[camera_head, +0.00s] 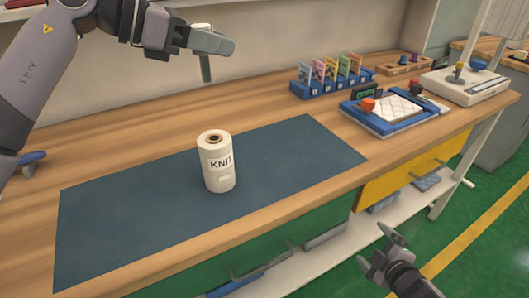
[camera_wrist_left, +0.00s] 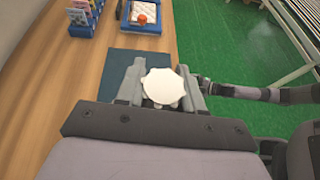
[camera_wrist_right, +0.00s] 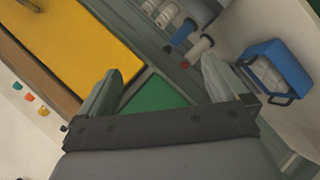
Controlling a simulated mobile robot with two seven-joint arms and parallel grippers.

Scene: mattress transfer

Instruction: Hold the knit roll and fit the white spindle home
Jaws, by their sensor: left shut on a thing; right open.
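The knit roll (camera_head: 219,172) is a cream cylinder marked "KNIT" with a dark hole in its top. It stands upright on the dark blue mat (camera_head: 110,230). My left gripper (camera_head: 212,45) is above and beyond the roll, apart from it. It is shut on the white spindle, whose scalloped white head (camera_wrist_left: 162,87) shows between the fingers in the left wrist view.
A blue rack of coloured cards (camera_head: 332,80), a blue-framed tray (camera_head: 390,112) and a white device (camera_head: 465,87) stand on the right of the bench. A blue-handled thing (camera_head: 33,157) lies at left. The mat around the roll is clear.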

